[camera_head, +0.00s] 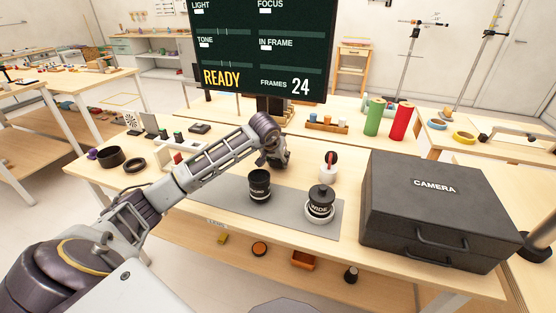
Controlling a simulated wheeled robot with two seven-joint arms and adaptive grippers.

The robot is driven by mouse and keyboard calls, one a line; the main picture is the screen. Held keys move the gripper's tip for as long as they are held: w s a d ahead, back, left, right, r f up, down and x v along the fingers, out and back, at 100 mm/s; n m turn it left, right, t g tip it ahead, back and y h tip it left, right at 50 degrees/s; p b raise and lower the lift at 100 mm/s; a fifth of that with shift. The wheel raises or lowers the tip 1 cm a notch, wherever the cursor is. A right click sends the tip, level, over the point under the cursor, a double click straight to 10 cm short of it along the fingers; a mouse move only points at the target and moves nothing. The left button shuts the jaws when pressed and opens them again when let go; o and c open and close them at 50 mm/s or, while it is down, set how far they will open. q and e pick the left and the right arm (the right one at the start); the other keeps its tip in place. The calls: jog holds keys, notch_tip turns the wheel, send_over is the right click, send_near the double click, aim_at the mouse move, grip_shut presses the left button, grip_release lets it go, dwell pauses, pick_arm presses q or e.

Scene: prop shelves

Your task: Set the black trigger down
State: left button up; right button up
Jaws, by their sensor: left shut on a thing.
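My left arm reaches in from the left across the table (235,225). My left gripper (275,160) is at the back edge of the grey mat (226,200), behind the black lens marked MACRO (260,187). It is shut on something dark. The gripper itself hides most of it, so I cannot make out the black trigger's shape or whether it touches the table. A second black lens marked WIDE (320,200) stands on a white ring at the mat's right part. My right gripper is not in view.
A large black case marked CAMERA (433,205) fills the table's right side. A small white stand with a dark and red top (328,166) is right of my gripper. A dark screen (262,45) rises behind. Black cups and small parts lie at the left.

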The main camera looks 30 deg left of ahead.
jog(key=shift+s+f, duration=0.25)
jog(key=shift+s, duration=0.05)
pick_arm(q)
jog(key=shift+f, duration=0.1)
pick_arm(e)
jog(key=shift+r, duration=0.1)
pick_arm(q)
jog(key=o, duration=0.7)
jog(key=shift+c, duration=0.2)
jog(key=o, duration=0.5)
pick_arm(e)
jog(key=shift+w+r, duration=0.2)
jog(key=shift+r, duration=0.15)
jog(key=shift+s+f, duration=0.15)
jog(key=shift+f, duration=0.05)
